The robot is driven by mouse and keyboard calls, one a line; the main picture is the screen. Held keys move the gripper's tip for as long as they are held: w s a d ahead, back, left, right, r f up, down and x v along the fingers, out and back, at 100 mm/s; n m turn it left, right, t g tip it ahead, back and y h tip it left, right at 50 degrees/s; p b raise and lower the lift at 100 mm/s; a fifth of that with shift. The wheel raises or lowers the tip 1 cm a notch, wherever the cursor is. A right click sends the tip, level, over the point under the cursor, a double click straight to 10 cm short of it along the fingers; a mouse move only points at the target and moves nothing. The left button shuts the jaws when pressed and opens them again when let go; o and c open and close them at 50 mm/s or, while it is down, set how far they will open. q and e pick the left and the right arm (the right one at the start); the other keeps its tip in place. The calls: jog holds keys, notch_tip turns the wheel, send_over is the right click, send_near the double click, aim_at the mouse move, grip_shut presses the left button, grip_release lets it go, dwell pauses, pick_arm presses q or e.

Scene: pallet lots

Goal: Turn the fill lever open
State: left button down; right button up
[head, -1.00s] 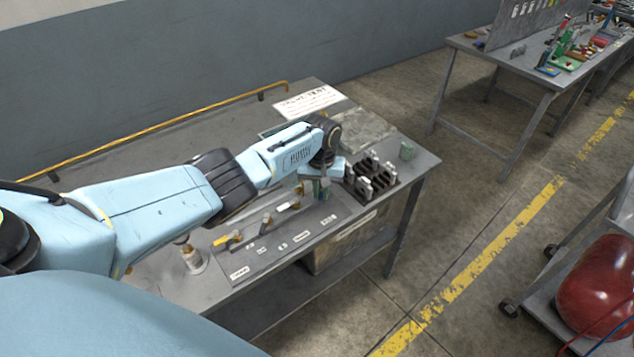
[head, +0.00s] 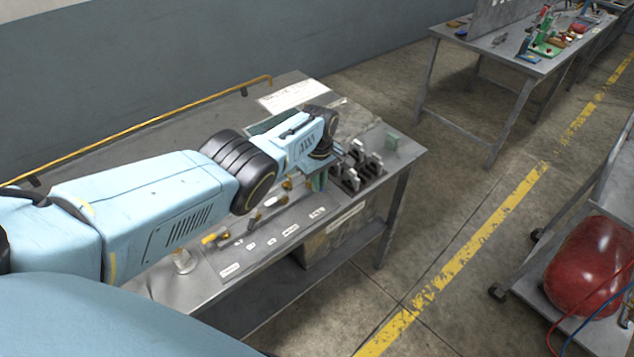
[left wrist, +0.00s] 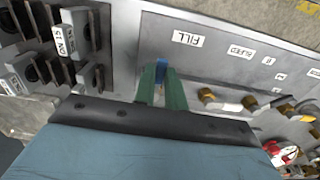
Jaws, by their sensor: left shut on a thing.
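The fill lever (left wrist: 161,70) shows as a blue handle in the left wrist view, beside the white FILL label (left wrist: 188,39) on the grey panel (left wrist: 220,64). My left gripper (left wrist: 161,88) has green fingers, one on each side of the blue handle, and is shut on it. In the head view my left gripper (head: 318,182) is at the right end of the row of levers on the bench. The arm covers the lever there, so its angle is hard to tell. My right gripper is in neither view.
Brass-ended levers (left wrist: 207,95) stand in a row beside the fill lever. A dark rack with grey blocks (head: 360,172) is close on the gripper's other side. A yellow rail (head: 150,124) runs along the back.

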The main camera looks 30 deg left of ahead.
pick_arm(q)
jog(key=shift+w+a+r+n, duration=0.1)
jog(key=shift+w+r+n, duration=0.1)
jog(key=shift+n, duration=0.1)
jog(key=c, duration=1.7)
grip_release()
jog(key=shift+c, duration=0.2)
jog(key=shift+f, duration=0.1)
jog(key=shift+s, duration=0.1)
jog(key=shift+r, duration=0.35)
notch_tip(320, 180, up, 6)
jog(key=p, duration=0.4)
jog(key=shift+f, duration=0.15)
notch_tip(320, 180, up, 7)
jog(key=p, duration=0.1)
jog(key=shift+p, duration=0.35)
